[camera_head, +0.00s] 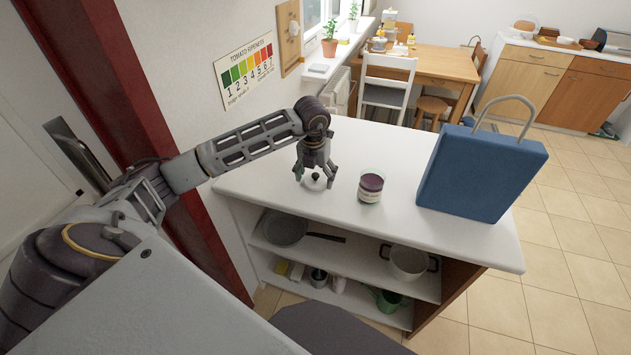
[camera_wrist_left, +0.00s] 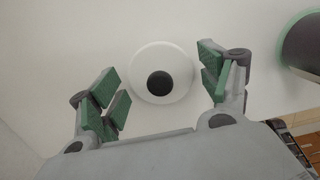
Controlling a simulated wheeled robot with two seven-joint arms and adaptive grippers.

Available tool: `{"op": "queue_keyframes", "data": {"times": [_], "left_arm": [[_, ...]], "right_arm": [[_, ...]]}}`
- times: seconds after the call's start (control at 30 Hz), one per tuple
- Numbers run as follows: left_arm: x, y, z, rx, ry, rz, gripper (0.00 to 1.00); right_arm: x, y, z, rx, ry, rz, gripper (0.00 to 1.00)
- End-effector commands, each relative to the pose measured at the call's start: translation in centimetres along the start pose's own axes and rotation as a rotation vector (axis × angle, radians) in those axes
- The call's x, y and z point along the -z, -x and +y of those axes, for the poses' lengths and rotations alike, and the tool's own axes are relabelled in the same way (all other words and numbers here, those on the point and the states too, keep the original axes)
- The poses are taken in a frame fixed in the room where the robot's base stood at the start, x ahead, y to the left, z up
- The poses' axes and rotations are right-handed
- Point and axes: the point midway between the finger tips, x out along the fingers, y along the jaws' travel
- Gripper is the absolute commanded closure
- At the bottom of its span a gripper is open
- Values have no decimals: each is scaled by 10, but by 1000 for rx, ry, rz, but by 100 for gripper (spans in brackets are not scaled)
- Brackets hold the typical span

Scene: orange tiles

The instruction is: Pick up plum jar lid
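The plum jar lid (camera_head: 315,181) is a small white disc with a dark round knob, lying on the white counter. In the left wrist view the lid (camera_wrist_left: 160,73) lies just beyond my open fingers, its dark knob between their lines. My left gripper (camera_head: 315,178) points down over the lid with its fingers spread on either side; it also shows in the left wrist view (camera_wrist_left: 160,90). Nothing is held. The plum jar (camera_head: 370,188), with a pale label and purple contents, stands to the right of the lid. My right gripper is not in view.
A blue bag-like box (camera_head: 482,172) with a grey handle stands at the counter's right. The white countertop (camera_head: 300,212) is clear around the lid and jar. A pan (camera_head: 284,229) and a pot (camera_head: 408,262) sit on the shelf below. A wall with a ripeness chart (camera_head: 245,72) is at left.

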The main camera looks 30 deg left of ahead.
Motion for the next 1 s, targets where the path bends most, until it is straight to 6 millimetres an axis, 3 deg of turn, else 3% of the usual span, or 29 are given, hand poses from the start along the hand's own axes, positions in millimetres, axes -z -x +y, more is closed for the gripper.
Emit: {"op": "queue_keyframes", "data": {"times": [0.17,0.63,1.0], "left_arm": [[0,0,0,0,0,0,48],[0,3,0,0,0,0,49],[-4,28,0,0,0,0,49]], "right_arm": [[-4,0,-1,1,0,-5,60],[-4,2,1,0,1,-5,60],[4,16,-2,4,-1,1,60]]}}
